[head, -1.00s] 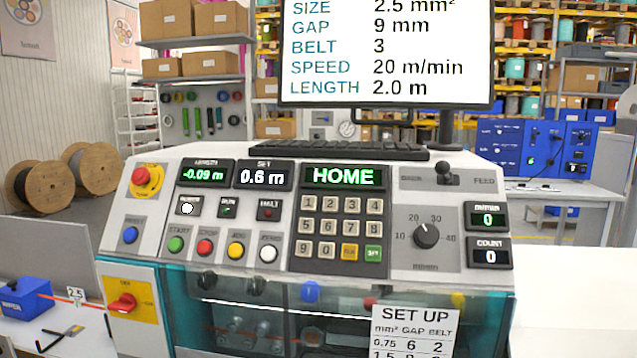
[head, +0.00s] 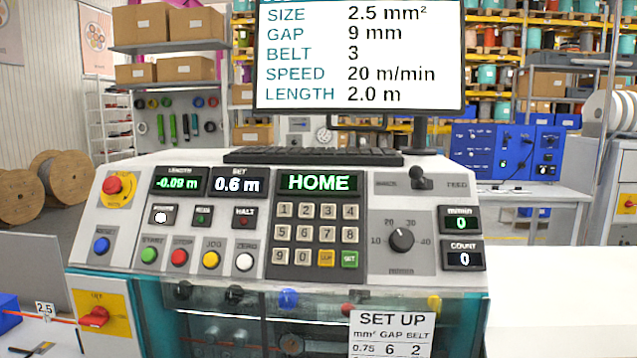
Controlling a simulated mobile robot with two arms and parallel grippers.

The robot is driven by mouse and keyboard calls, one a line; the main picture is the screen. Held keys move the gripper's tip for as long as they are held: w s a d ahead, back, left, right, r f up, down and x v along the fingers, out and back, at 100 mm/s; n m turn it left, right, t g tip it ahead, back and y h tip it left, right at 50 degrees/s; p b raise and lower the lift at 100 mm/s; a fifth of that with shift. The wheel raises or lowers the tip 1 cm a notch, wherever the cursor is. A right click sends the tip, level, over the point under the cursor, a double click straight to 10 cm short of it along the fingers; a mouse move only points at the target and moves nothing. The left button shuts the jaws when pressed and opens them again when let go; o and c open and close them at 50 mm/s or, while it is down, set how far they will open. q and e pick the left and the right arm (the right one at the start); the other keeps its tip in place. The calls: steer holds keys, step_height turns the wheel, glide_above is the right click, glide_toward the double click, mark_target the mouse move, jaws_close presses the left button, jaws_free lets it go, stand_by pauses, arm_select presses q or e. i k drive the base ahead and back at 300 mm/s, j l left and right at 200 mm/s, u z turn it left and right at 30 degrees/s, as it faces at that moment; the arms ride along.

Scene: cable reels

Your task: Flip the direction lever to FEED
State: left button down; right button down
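The direction lever (head: 419,178) is a small black-knobbed lever at the upper right of the control panel. It stands between the label BACK on its left and the label FEED (head: 457,185) on its right. Its knob leans a little to the left, toward BACK. The panel display (head: 318,183) reads HOME. Neither of my grippers shows in the head view.
A speed dial (head: 401,239) sits below the lever, with two small displays to its right. A keyboard (head: 312,156) and a large monitor (head: 360,55) stand behind the panel top. A white table surface (head: 560,290) at the right is clear.

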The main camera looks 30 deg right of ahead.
mark_target(415, 173)
steer(key=z, duration=1.45)
